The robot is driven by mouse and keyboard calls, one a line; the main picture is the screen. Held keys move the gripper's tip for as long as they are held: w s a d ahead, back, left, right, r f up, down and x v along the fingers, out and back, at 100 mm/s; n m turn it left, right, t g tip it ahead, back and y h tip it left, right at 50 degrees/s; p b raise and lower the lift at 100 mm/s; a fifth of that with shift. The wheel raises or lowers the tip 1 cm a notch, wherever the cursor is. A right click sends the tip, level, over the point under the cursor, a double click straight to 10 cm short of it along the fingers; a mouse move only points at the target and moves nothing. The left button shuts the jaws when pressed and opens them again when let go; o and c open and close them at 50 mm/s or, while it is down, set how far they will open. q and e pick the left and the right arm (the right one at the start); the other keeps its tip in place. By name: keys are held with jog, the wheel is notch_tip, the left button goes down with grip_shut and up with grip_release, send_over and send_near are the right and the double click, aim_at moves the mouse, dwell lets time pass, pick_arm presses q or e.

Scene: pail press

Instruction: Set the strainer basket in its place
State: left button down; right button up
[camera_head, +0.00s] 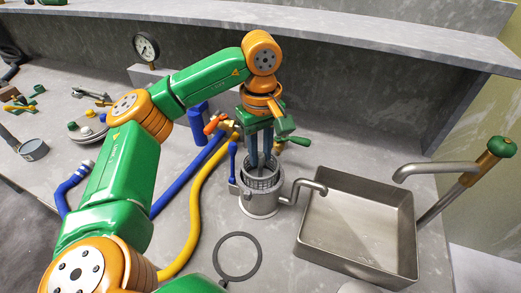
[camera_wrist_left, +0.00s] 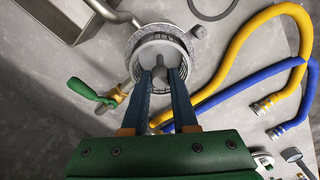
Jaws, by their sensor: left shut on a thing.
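The strainer basket (camera_head: 262,181), a grey mesh cup, is at the mouth of the round metal housing (camera_head: 261,208). Its mesh side shows above the housing's rim. In the left wrist view the basket (camera_wrist_left: 160,46) lies within the outline of the housing (camera_wrist_left: 203,62); how deep it sits I cannot tell. My left gripper (camera_head: 260,163) points down over it. In the left wrist view its blue fingers (camera_wrist_left: 163,74) are shut on the basket's grey central stem, which shows between the tips. My right gripper is not in view.
A spout (camera_head: 308,184) runs from the housing to a steel tray (camera_head: 372,271). A dark ring (camera_head: 238,257) lies in front. Yellow (camera_head: 199,208) and blue (camera_head: 187,172) hoses lie left. A green-handled valve (camera_head: 296,141) stands close behind, and a tap (camera_head: 440,168) at right.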

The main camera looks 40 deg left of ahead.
pick_arm(q)
jog(key=shift+f+b, duration=2.9)
jog(key=shift+f, duration=0.8)
jog(key=shift+f, duration=0.15)
jog(key=c, duration=0.6)
grip_release()
notch_tip(320, 180, up, 7)
jog(key=shift+r+p, duration=0.15)
jog(key=shift+p, duration=0.55)
